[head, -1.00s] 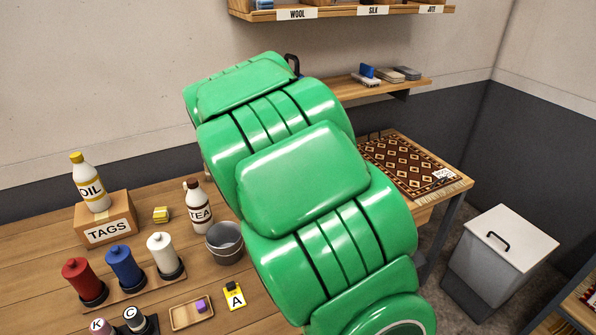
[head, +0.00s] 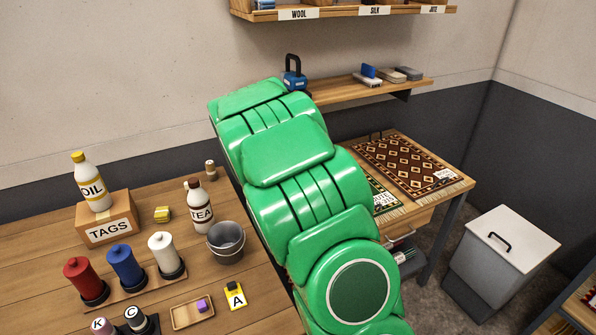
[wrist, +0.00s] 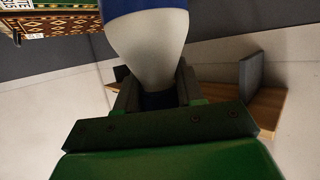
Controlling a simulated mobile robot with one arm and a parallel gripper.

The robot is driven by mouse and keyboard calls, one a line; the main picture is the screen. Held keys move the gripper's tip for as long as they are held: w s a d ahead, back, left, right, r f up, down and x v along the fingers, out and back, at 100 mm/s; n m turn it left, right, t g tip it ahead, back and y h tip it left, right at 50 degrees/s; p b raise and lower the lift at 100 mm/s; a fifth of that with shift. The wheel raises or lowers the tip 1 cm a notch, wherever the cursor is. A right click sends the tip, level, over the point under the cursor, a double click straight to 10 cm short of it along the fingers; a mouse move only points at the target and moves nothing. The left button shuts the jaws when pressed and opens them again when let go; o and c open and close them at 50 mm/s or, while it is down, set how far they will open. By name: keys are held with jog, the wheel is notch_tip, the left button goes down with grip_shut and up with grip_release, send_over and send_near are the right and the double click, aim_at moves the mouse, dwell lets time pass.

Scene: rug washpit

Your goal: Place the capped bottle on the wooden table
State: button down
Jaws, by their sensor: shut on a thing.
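My gripper (wrist: 157,92) shows in the wrist view. It is shut on the neck end of a pale, tapering bottle (wrist: 146,42) with a blue band at the frame's top edge. A dark blue part, apparently its cap, sits between the fingers. The bottle's far end is out of frame. In the head view my green arm hides the gripper and bottle. A wooden table (head: 40,240) fills the lower left. An OIL bottle (head: 91,184) stands on a TAGS box (head: 108,218) there, and a TEA bottle (head: 200,208) stands beside a grey bucket (head: 226,240).
Red, blue and white spools (head: 125,267) stand on the table's front part, near a small tray (head: 192,311) and yellow tag (head: 235,296). Rugs (head: 405,168) lie on a second table at right. A wall shelf (head: 340,90) holds a blue handled object (head: 294,76). A lidded bin (head: 500,255) stands right.

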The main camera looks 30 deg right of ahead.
jog(key=shift+w+d+f, duration=0.1)
jog(key=shift+w+f, duration=0.25)
jog(key=shift+f, duration=1.55)
jog(key=c, duration=0.7)
grip_release()
jog(key=v, duration=1.2)
